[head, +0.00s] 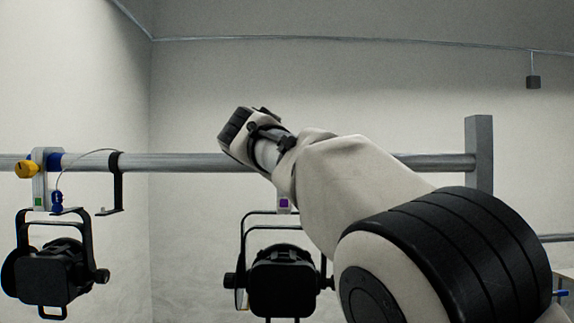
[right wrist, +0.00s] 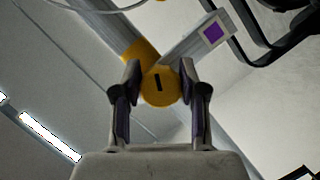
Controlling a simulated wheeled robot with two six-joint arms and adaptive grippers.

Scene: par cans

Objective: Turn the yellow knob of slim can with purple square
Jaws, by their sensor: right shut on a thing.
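The slim can with the purple square (head: 284,203) hangs from the grey bar in the head view, its black body (head: 282,285) below the clamp. My right arm hides its clamp and knob there. In the right wrist view the yellow knob (right wrist: 160,87) has a dark slot mark and sits between the fingertips of my right gripper (right wrist: 160,92), which is shut on it. The purple square (right wrist: 213,32) shows on the clamp's grey arm, up and right of the knob. My left gripper is in neither view.
Another black can (head: 52,275) hangs at the left, with a green square (head: 38,201) and its own yellow knob (head: 26,169). The grey bar (head: 190,162) crosses to a post (head: 479,155) at the right. Space between the two cans is open.

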